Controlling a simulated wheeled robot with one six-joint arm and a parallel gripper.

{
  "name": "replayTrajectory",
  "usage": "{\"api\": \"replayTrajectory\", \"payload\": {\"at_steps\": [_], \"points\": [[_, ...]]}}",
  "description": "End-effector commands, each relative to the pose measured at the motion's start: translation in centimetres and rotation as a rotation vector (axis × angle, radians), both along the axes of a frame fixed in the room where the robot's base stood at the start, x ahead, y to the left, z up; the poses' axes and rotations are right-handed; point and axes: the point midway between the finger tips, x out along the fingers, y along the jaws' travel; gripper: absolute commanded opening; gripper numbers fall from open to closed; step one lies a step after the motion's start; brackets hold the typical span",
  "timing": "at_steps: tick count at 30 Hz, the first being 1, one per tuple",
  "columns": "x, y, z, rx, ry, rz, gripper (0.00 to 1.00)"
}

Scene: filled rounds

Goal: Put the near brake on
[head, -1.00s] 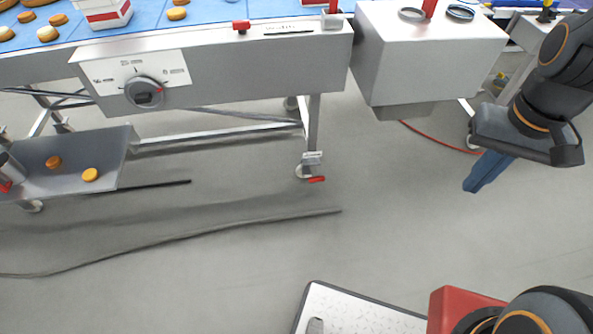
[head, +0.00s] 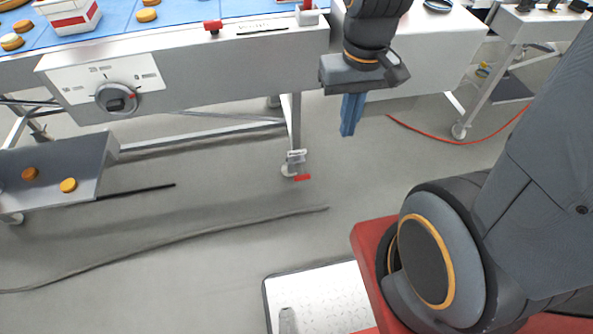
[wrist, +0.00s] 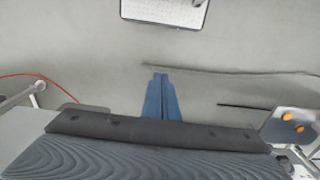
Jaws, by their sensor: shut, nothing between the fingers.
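The near brake is a small red lever (head: 302,177) on the caster at the foot of the conveyor table's near right leg (head: 293,125). It sticks out to the right, low above the floor. My gripper (head: 347,134) points down with its blue fingers together and empty. In the head view it hangs above and to the right of the red lever, apart from it. In the wrist view the blue fingers (wrist: 161,78) are closed over bare floor, and the brake does not show there.
The conveyor front carries a dial (head: 116,98). A grey tray (head: 85,160) with round biscuits stands at the left. A dark cable (head: 190,242) and a red cable (head: 440,139) lie on the floor. Floor around the caster is mostly clear.

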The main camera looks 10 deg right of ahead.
Motion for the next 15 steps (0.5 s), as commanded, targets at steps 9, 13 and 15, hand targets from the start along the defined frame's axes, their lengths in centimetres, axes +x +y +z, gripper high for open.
{"api": "replayTrajectory", "payload": {"at_steps": [9, 13, 15], "points": [[1.6, 0.0, -2.0, 0.0, -0.002, 0.0, 0.0], [4.7, 0.2, -5.8, 0.0, -0.01, 0.003, 0.0], [6.8, 0.2, -8.3, -0.001, -0.015, 0.002, 0.0]]}}
